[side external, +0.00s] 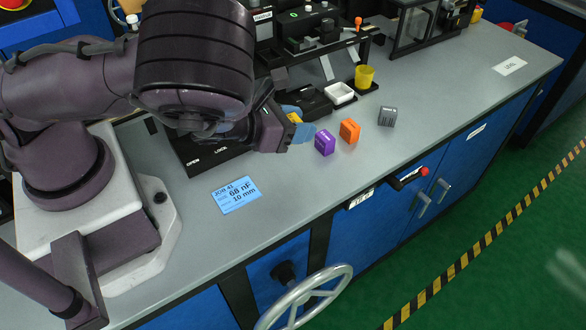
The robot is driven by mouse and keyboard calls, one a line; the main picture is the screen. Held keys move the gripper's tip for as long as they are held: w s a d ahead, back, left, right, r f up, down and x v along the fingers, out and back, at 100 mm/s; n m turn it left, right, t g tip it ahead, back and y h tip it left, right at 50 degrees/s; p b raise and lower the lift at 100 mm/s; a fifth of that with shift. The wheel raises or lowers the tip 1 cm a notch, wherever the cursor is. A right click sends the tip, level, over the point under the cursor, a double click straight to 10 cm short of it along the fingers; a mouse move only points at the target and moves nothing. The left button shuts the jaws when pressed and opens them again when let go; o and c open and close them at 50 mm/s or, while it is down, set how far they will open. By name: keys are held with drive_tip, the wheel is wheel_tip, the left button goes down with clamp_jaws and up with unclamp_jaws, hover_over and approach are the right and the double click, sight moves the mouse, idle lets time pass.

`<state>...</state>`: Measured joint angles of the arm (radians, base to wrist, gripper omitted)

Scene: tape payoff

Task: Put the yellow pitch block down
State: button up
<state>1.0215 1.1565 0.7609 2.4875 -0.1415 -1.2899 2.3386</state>
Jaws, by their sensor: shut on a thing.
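The yellow pitch block (294,117) shows as a small yellow patch between the blue-tipped fingers of my gripper (298,122). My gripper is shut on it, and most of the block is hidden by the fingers. It is just left of the purple block (325,142). I cannot tell whether the yellow block touches the bench or is held above it. The orange block (349,131) and the grey block (387,117) stand farther right on the grey bench top (440,110).
A blue job card (236,195) lies at the front. A black tray marked OPEN and LOCK (205,155) is partly under my arm. A white dish (339,92) and a yellow cup (364,76) stand behind the blocks.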

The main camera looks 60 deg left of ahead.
sight(297, 169)
wheel_tip(297, 169, down, 10)
drive_tip(key=shift+r, duration=0.2)
drive_tip(key=shift+f, duration=0.2)
idle(0.3)
drive_tip(key=o, duration=1.2)
